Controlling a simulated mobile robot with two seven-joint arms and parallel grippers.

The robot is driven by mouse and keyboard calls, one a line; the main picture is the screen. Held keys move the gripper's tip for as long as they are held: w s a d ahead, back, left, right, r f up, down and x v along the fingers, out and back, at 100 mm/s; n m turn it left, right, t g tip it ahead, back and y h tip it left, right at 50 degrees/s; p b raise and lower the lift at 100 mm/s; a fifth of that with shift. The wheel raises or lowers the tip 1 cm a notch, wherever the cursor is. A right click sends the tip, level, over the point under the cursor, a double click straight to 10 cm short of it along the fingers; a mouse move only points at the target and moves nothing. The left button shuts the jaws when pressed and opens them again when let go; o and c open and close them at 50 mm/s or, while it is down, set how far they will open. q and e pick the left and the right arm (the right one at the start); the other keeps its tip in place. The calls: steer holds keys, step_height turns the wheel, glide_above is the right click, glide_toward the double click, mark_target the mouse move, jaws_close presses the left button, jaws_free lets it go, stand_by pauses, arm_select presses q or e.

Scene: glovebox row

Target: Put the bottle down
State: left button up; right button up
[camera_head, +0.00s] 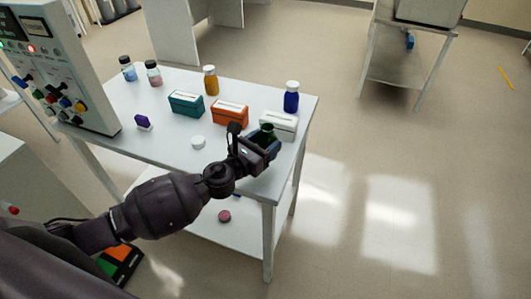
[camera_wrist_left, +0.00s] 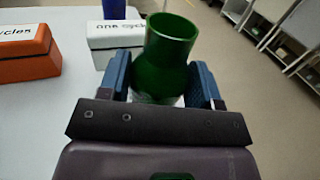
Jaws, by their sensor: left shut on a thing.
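A green bottle with an open mouth (camera_wrist_left: 166,62) is between the two blue fingers of my left gripper (camera_wrist_left: 163,85), which is shut on it. In the head view, my left gripper (camera_head: 263,143) is over the near right part of the white table (camera_head: 170,142), and only a little of the green bottle (camera_head: 268,130) shows. The bottle looks upright in the wrist view. Its lower part is hidden by the gripper, so I cannot tell if it touches the table. My right gripper is not in view.
A white box (camera_head: 284,124) stands close behind the gripper, with a blue bottle (camera_head: 291,98) beyond it. Orange (camera_head: 229,113) and teal (camera_head: 186,103) boxes stand to the left. A white round lid (camera_head: 198,142) lies left of the gripper. A control panel (camera_head: 62,75) stands at the left.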

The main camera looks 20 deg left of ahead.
arm_select(q)
step_height(320, 180, down, 4)
steer(key=shift+r+b, duration=0.2)
steer(key=shift+b, duration=0.55)
steer(key=shift+r, duration=0.1)
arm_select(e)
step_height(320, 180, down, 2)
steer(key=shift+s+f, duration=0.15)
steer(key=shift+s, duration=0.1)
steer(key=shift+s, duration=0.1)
arm_select(q)
steer(key=o, duration=1)
steer(key=shift+c, duration=0.2)
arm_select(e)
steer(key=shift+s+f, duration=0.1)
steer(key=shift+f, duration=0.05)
